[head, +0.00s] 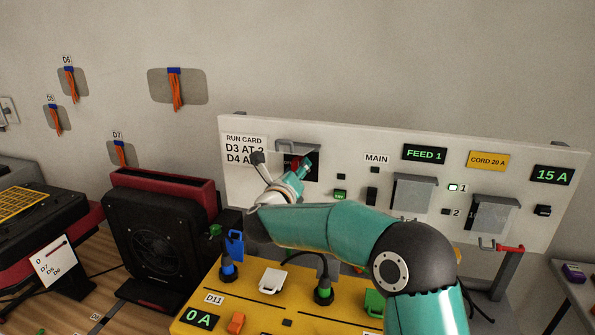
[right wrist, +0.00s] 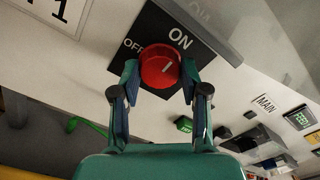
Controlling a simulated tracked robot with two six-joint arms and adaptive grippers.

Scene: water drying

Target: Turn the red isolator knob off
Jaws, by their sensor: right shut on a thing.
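The red isolator knob (right wrist: 160,67) sits on a black plate marked ON and OFF in the right wrist view. Its white pointer line slants up and right, toward the ON side. My right gripper (right wrist: 158,80) has one finger on each side of the knob and is shut on it. In the head view my right gripper (head: 299,168) reaches the black plate on the white panel (head: 330,140), and a little of the red knob shows there, mostly hidden by the fingers. My left gripper is not in view.
A clear cover (right wrist: 205,22) stands raised beside the knob plate. Other clear covers (head: 414,193) and switches are to the right on the panel. Below my right arm is a yellow unit (head: 253,290) with plugs and cables. A black fan (head: 155,240) stands at left.

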